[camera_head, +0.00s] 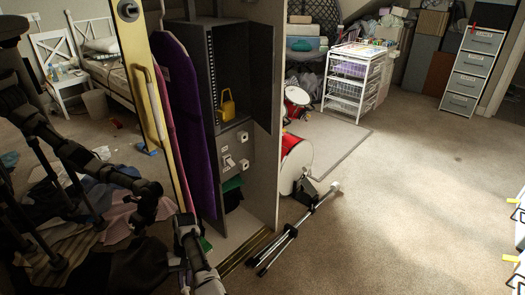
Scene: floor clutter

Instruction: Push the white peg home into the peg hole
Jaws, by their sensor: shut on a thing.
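I cannot make out the white peg or its hole for certain. Small white fittings (228,162) stand on the lower front of a dark grey cabinet (262,75), below its open shelf. One of them sticks out a little. A square one (243,136) sits above and to its right. They are too small to tell peg from hole, or how deep anything sits. I see no gripper fingers that I can be sure of.
A yellow door edge (145,90) and dark jointed rods (85,165) crowd the left foreground. A folded stand (290,232) lies by the red drum (297,155). A white drawer cart (355,75) stands behind. The carpet (420,200) at right is mostly clear.

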